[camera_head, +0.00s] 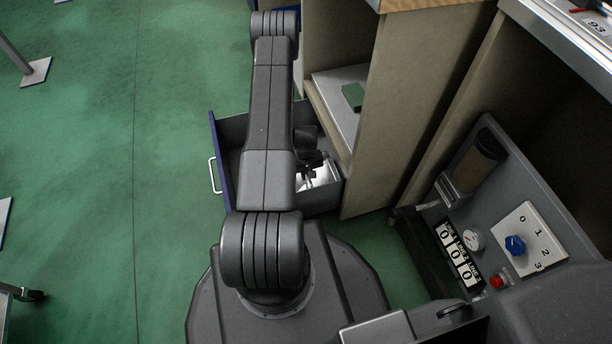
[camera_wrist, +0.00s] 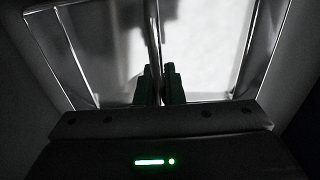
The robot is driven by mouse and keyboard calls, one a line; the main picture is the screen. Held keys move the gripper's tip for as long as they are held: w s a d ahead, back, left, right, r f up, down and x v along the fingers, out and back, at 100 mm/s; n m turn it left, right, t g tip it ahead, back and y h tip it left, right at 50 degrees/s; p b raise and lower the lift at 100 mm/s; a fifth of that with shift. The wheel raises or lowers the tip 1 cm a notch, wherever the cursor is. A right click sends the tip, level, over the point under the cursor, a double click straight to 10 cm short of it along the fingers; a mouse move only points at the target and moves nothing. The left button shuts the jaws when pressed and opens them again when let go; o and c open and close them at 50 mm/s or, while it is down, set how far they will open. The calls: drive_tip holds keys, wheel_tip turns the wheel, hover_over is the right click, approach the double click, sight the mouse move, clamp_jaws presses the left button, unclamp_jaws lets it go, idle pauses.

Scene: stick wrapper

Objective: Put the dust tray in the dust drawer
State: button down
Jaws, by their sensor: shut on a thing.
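The dust drawer (camera_head: 320,201) is pulled open below the beige cabinet, with its blue front to the left. A white, shiny dust tray (camera_head: 324,175) shows inside the drawer outline, partly hidden by my arm. My gripper (camera_head: 308,172) is low over the drawer, at the tray. In the wrist view the tray (camera_wrist: 220,45) fills the upper middle, with thin bright rims. There my gripper (camera_wrist: 160,86) is shut on a thin upright part at the middle of the tray. Whether the tray rests on the drawer floor cannot be told.
The drawer's handle (camera_head: 214,175) sticks out left. The beige cabinet (camera_head: 381,130) stands close on the right, with a green block (camera_head: 353,97) on its shelf. A grey control panel (camera_head: 490,215) is at lower right.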

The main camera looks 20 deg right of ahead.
drive_tip(key=shift+f, duration=0.15)
drive_tip(key=shift+f, duration=0.15)
drive_tip(key=c, duration=1.5)
unclamp_jaws()
drive_tip(key=shift+c, duration=0.2)
wheel_tip(320, 180, up, 12)
drive_tip(key=p, duration=0.4)
drive_tip(key=shift+r, duration=0.2)
